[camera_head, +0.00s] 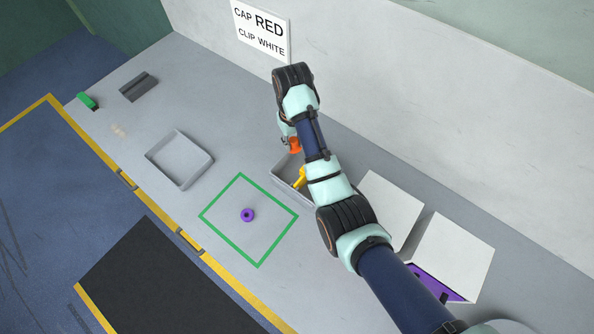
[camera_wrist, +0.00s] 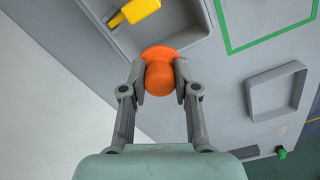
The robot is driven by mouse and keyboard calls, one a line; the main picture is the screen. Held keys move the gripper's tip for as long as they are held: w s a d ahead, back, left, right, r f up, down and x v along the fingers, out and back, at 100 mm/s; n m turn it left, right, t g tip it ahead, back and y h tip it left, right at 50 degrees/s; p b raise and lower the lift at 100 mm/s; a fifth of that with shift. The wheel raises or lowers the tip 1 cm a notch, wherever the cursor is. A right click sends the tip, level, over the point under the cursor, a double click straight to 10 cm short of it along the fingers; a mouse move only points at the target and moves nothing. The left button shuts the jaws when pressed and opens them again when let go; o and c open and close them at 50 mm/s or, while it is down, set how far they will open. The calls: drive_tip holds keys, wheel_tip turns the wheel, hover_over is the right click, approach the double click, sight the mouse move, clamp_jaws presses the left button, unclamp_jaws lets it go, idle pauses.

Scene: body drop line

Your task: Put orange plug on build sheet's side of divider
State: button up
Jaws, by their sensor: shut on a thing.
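The orange plug (camera_head: 295,146) is held in my gripper (camera_head: 289,138), next to the far rim of the grey tray (camera_head: 283,182) in the head view. In the wrist view, the orange plug (camera_wrist: 160,77) sits between the two fingertips of my gripper (camera_wrist: 160,85), its wide flange facing away from me. The plug overlaps the tray's edge there; its height above the surface is unclear. The build sheet (camera_head: 262,32), reading "CAP RED" and "CLIP WHITE", stands against the pale wall. I cannot pick out the divider with certainty.
A yellow part (camera_head: 300,177) lies in the grey tray, partly behind my arm. White bins (camera_head: 450,250) stand right.

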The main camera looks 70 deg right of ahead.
sight(294, 149)
wheel_tip(294, 149, down, 16)
drive_tip(key=shift+r+b, duration=0.1)
drive_tip(key=shift+b, duration=1.05)
drive_tip(key=o, duration=0.9)
drive_tip(key=shift+f, duration=0.2)
drive_tip(key=shift+o, duration=0.2)
wheel_tip(294, 149, up, 12)
drive_tip(key=shift+r+p, duration=0.2)
drive_tip(key=shift+p, duration=0.7)
